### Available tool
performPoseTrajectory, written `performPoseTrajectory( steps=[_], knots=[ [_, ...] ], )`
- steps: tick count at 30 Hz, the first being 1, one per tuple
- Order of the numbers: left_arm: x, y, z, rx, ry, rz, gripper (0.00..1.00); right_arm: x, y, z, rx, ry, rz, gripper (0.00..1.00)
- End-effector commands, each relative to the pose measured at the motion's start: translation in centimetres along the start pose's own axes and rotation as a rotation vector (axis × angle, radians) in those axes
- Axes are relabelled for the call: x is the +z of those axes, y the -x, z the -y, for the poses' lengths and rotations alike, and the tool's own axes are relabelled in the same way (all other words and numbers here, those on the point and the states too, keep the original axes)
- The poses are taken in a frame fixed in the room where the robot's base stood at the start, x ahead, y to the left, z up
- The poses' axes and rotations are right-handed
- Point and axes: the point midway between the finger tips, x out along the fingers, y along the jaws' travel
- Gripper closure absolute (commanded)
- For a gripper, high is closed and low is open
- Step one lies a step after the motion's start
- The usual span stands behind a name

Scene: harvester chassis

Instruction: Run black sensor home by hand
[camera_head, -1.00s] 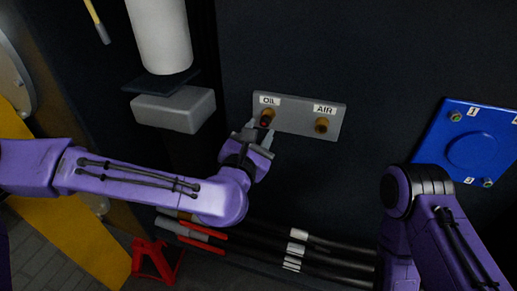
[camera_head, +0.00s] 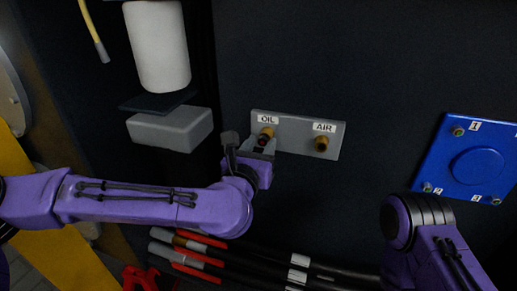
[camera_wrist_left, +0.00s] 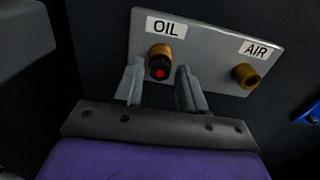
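In the head view the OIL port (camera_head: 267,132) is partly behind my left gripper (camera_head: 250,146). In the left wrist view the left gripper (camera_wrist_left: 159,76) has its two fingers apart, one on each side of the sensor, with gaps visible on both sides. How deep the sensor sits in the port cannot be told. My right arm shows at the lower right; its gripper is out of view.
The brass AIR port (camera_head: 321,143) is empty-looking, right of OIL. A blue plate (camera_head: 470,190) with numbered bolts is on the right. A white cylinder (camera_head: 157,50) above a grey block (camera_head: 170,127) stands on the left. Black hoses (camera_head: 330,272) run below. The dark wall between is clear.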

Motion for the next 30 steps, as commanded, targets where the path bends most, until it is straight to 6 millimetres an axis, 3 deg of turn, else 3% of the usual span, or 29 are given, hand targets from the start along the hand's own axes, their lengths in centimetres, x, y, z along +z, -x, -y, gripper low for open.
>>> performPoseTrajectory(
  steps=[1, 5, 9, 11, 21, 24, 30],
  knots=[
    [0.0, 0.0, 0.0, 0.000, 0.000, 0.000, 0.60, 0.0, 0.0, 0.0, 0.000, 0.000, 0.000, 0.57],
    [0.0, 0.0, 0.0, 0.000, 0.000, 0.000, 1.00, 0.0, 0.0, 0.0, 0.000, 0.000, 0.000, 0.57],
    [0.1, 0.0, 0.0, 0.000, -0.017, 0.001, 1.00, -0.1, 0.1, 0.0, 0.000, 0.000, 0.000, 0.57],
    [0.5, 0.0, 0.1, 0.000, -0.110, 0.003, 1.00, -0.3, 0.7, -0.1, 0.000, 0.000, 0.000, 0.57],
    [0.9, -0.1, 0.0, 0.005, -1.299, 0.008, 1.00, -2.1, 5.1, -0.5, 0.000, 0.000, 0.000, 0.57],
    [0.5, -0.2, 0.0, 0.007, -1.537, 0.008, 1.00, -2.3, 5.5, -0.5, 0.000, 0.000, 0.000, 0.57],
    [0.1, -0.2, -0.1, 0.008, -1.608, 0.006, 1.00, -2.2, 5.3, -0.5, 0.000, 0.000, 0.000, 0.57]
  ],
)
